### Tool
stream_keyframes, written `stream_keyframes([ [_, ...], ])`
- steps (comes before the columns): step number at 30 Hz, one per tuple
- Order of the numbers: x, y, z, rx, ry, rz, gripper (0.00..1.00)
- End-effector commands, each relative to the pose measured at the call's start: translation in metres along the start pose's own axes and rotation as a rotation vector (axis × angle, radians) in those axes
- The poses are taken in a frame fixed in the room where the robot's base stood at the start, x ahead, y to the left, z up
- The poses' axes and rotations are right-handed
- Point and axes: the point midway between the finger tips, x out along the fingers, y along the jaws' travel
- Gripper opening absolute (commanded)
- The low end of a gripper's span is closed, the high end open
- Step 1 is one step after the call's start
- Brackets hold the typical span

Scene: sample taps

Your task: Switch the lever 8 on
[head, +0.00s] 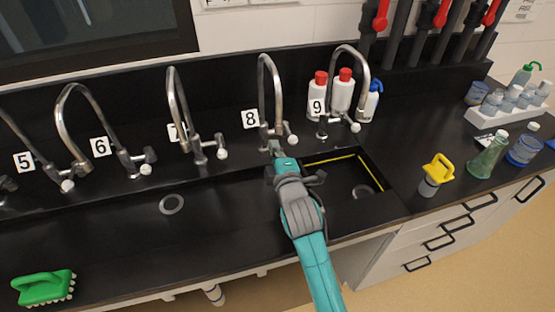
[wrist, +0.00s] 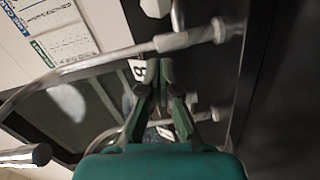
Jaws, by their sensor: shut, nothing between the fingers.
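Tap 8 (head: 264,95) is a silver gooseneck tap behind the sink, with a white label "8" (head: 250,119) to its left. Its lever (head: 290,139) has a white round end pointing right. My gripper (head: 275,149) is shut and empty, in front of tap 8's base and a little left of and below the lever end. In the wrist view, the closed fingertips (wrist: 160,72) are beside the rotated label "8" (wrist: 139,69), with the tap's silver pipe (wrist: 190,38) just beyond. I cannot tell whether the fingers touch the tap.
Tap 9 (head: 350,62) stands to the right, with red-capped white bottles (head: 341,92) behind it. Tap 7 (head: 176,90) stands to the left. A sink basin (head: 335,190) lies under my arm. A yellow-topped item (head: 438,167) stands on the right counter.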

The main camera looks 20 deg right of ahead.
Motion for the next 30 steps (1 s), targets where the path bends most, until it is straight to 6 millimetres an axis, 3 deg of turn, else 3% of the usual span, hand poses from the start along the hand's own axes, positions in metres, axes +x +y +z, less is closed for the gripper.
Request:
stream_keyframes([
  [3,0.002,-0.001,0.02,0.002,-0.006,0.0,0.0],
  [9,0.005,-0.001,0.033,0.0,-0.004,-0.001,0.0],
  [30,0.005,-0.001,0.034,0.001,-0.002,-0.001,0.0],
])
